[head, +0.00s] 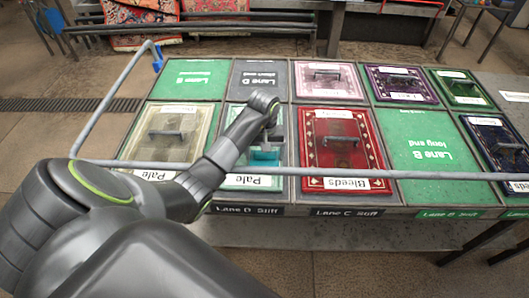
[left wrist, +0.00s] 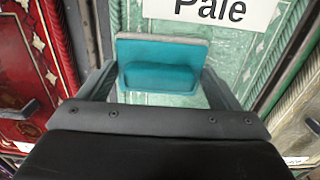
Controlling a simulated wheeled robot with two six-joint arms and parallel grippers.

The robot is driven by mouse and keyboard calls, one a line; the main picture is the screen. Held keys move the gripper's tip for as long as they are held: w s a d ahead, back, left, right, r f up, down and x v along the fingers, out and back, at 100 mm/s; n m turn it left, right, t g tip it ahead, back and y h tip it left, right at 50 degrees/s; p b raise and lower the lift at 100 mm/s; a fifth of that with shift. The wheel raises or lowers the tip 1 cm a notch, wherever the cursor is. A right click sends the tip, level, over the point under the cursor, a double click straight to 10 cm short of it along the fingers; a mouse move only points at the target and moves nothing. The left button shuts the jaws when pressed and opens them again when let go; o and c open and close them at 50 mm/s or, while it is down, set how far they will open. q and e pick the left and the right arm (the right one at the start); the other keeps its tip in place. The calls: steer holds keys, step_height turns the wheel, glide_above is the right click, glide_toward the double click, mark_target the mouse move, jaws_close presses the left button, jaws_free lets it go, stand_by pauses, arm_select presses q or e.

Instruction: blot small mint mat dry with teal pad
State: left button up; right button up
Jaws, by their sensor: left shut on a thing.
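The mint mat (head: 237,183) lies in the Lane D bay of the table's near row, with a white "Pale" label at its near edge. My left arm covers part of it. My left gripper (head: 268,145) is over this mat, shut on the teal pad (head: 265,157). In the left wrist view the teal pad (left wrist: 160,72) sits between the fingers, above the pale green mat (left wrist: 240,52) and near the "Pale" label (left wrist: 212,10). I cannot tell whether the pad touches the mat. My right gripper is not in view.
A beige mat (head: 152,153) lies left of the mint one and a red "Bleeds" mat (head: 372,160) right of it, each with a handle on top. Several other mats and green lane panels (head: 428,150) fill the table. A grey rail (head: 345,173) crosses the near side.

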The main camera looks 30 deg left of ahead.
arm_select(q)
steer(key=shift+s+f, duration=0.15)
steer(key=shift+r+p, duration=1.35)
steer(key=shift+r, duration=1)
steer(key=shift+a, duration=0.1)
